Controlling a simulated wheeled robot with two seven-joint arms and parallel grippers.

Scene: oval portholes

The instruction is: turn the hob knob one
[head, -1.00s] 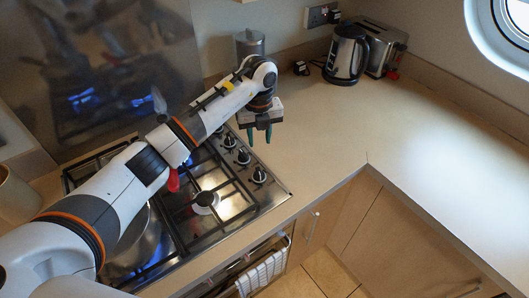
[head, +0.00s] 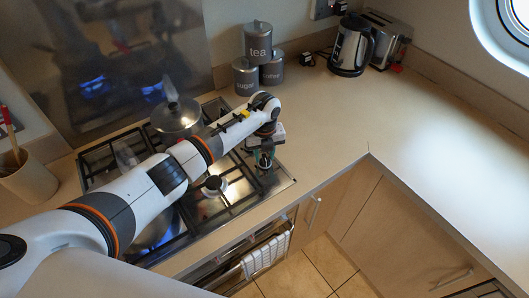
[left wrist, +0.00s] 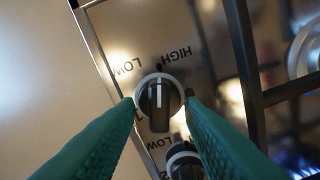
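The steel hob (head: 282,186) is set in the counter, with its knobs along the right side. My left gripper (head: 265,160) is low over that knob row and hides most of it in the head view. In the left wrist view a round knob (left wrist: 158,103) with a white pointer line sits between the two green fingertips of my left gripper (left wrist: 160,103). The fingers are apart, one on each side of the knob; I cannot tell whether they touch it. LOW and HIGH markings appear upside down beside it. A second knob (left wrist: 185,162) is partly hidden by the right finger. My right gripper is not in view.
A lidded pan (head: 176,115) stands on the back of the hob. Labelled canisters (head: 257,42), a kettle (head: 351,46) and a toaster (head: 388,45) stand behind. A blue flame (left wrist: 303,172) shows near the lower right wrist view. The right counter (head: 420,150) is clear.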

